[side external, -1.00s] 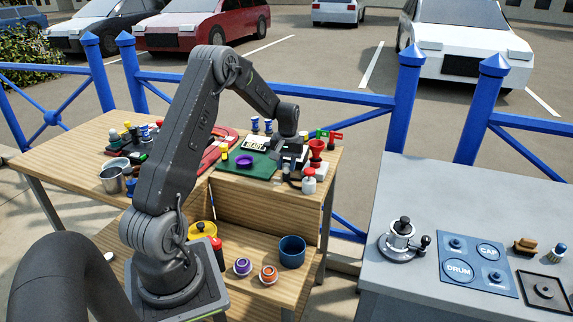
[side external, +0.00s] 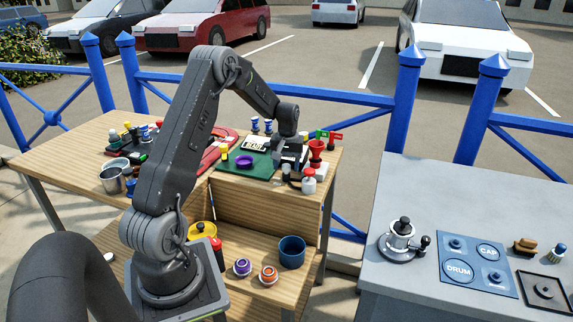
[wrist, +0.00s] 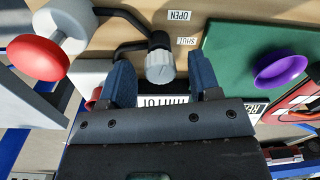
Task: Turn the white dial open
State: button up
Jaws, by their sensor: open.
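The white dial (wrist: 159,66) has a ribbed grip and sits on a dark fitting with dark curved pipes in the wrist view. Upside-down OPEN (wrist: 179,16) and SHUT (wrist: 187,41) labels lie beside it on the wood. My gripper (wrist: 161,72) is open, with one blue-grey finger on each side of the dial. A gap shows on each side, so I see no grip on it. In the side external view my gripper (side external: 289,157) is low over the wooden bench, and I cannot make out the dial there.
A red knob (wrist: 38,57) on a pale mount stands left of the dial. A green mat (wrist: 230,45) with a purple ring (wrist: 279,71) lies to the right. In the side external view a red funnel-shaped piece (side external: 316,149) and a red-topped white piece (side external: 308,182) stand close by.

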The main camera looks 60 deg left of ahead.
aim_at(288, 166)
notch_tip(288, 166, up, 14)
jog(key=shift+w, duration=0.2)
dwell(0.4)
jog(key=shift+d+f, duration=0.1)
jog(key=shift+d, duration=0.05)
jog(key=s+d+r+m+t, duration=0.1)
jog(key=d+r+m, duration=0.15)
jog(key=d, duration=0.35)
jog(key=s+d+r+m+t+y, duration=0.1)
jog(key=d+r, duration=0.2)
jog(key=d, duration=0.3)
jog(key=s+d+r+m, duration=0.1)
jog(key=s+d+r, duration=0.15)
jog(key=d, duration=0.35)
jog(key=s+d+f+m+t+h, duration=0.1)
jog(key=s+d+m+t, duration=0.3)
jog(key=s+d, duration=1)
jog(key=d+m, duration=0.2)
jog(key=m, duration=0.1)
jog(key=shift+s, duration=0.25)
jog(key=shift+d, duration=0.1)
